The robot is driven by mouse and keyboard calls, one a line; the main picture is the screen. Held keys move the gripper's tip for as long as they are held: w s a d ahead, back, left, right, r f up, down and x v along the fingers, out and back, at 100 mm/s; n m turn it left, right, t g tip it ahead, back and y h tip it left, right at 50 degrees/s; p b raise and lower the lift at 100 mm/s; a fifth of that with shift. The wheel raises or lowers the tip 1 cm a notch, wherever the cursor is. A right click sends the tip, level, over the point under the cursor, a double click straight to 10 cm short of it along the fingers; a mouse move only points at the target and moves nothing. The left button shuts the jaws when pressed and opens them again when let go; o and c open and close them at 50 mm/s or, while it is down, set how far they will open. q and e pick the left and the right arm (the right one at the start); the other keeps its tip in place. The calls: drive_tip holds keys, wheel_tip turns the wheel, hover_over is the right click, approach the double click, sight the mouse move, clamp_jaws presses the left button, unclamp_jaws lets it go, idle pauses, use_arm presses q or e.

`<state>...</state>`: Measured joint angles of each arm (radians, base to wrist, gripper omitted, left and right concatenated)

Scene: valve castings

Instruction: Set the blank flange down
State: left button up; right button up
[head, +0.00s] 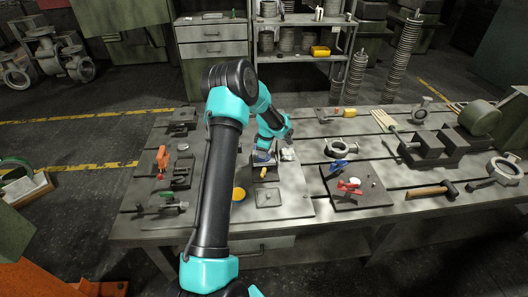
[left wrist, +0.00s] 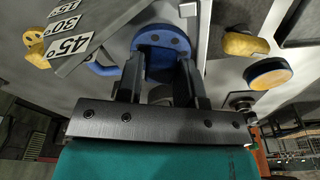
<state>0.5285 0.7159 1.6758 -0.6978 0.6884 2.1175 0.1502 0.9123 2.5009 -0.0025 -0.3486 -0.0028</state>
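A round blue flange (left wrist: 160,36) with dark bolt holes shows in the left wrist view. My left gripper (left wrist: 161,66) has its two dark fingers on either side of the flange's middle, and blue fills the gap between the fingertips. It appears shut on the flange, though the contact itself is partly hidden by the fingers. In the head view, my left gripper (head: 264,157) is low over the bench's left-middle part, and my own arm blocks some of the area. Whether the flange touches a surface cannot be told. My right gripper is not in view.
On the workbench (head: 235,224), a plate (head: 268,197) lies in front of the gripper and a yellow-topped round piece (head: 238,194) is beside my arm. Angle labels (left wrist: 67,45) and a yellow-topped disc (left wrist: 268,74) flank the fingers. A grey vise (head: 432,147) stands right.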

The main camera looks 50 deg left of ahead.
use_arm(q)
drive_tip(key=o, duration=0.4)
drive_tip(key=r, duration=0.5)
drive_tip(key=d+r, duration=0.1)
drive_tip(key=r, duration=0.5)
drive_tip(key=w+r, duration=0.1)
drive_tip(key=r, duration=0.5)
drive_tip(key=shift+d+r, duration=0.15)
drive_tip(key=shift+d, duration=0.25)
